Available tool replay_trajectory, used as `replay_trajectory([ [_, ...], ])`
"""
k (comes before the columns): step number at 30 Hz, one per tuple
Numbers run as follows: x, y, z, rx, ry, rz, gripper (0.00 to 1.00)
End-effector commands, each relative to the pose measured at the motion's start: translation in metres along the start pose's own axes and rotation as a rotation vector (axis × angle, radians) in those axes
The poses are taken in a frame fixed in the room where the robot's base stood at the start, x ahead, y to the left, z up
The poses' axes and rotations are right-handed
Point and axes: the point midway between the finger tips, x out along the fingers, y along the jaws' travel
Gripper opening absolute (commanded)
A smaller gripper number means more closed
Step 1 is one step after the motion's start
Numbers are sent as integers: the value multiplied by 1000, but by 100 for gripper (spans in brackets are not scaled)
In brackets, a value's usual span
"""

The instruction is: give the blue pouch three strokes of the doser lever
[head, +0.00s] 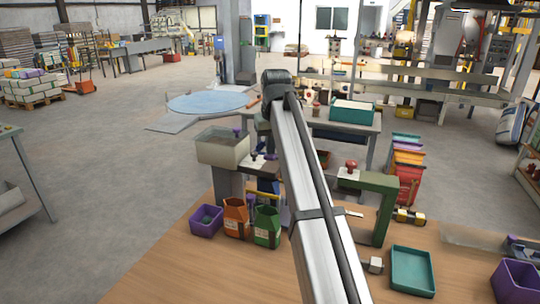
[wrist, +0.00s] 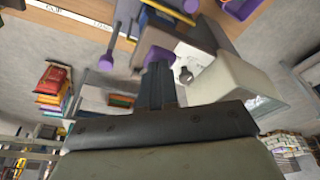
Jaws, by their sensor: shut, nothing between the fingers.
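My gripper (wrist: 158,72) is shut and empty in the wrist view. A purple knob (wrist: 157,52), apparently the doser lever's, shows right at its fingertips; whether they touch I cannot tell. The doser's pale hopper (head: 222,148) stands left of my arm in the head view and beside the fingers in the wrist view (wrist: 236,82). A dark blue shape (head: 268,186), probably the blue pouch, shows low beside the doser, partly hidden by my arm. Its fill cannot be seen. My own arm hides much of the lever area in the head view.
An orange pouch (head: 236,218), a green pouch (head: 267,227) and a purple bin (head: 206,221) stand in front of the doser. A teal tray (head: 412,271) lies front right. The wooden table's front left is clear.

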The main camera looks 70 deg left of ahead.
Motion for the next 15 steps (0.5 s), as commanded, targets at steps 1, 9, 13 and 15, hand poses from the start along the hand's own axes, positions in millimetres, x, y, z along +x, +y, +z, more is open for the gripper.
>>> replay_trajectory([
  [1,0,0,0,0,0,0,0],
  [9,0,0,0,0,0,0,0],
  [13,6,0,2,0,0,0,0],
  [15,10,0,3,0,-1,0,0],
])
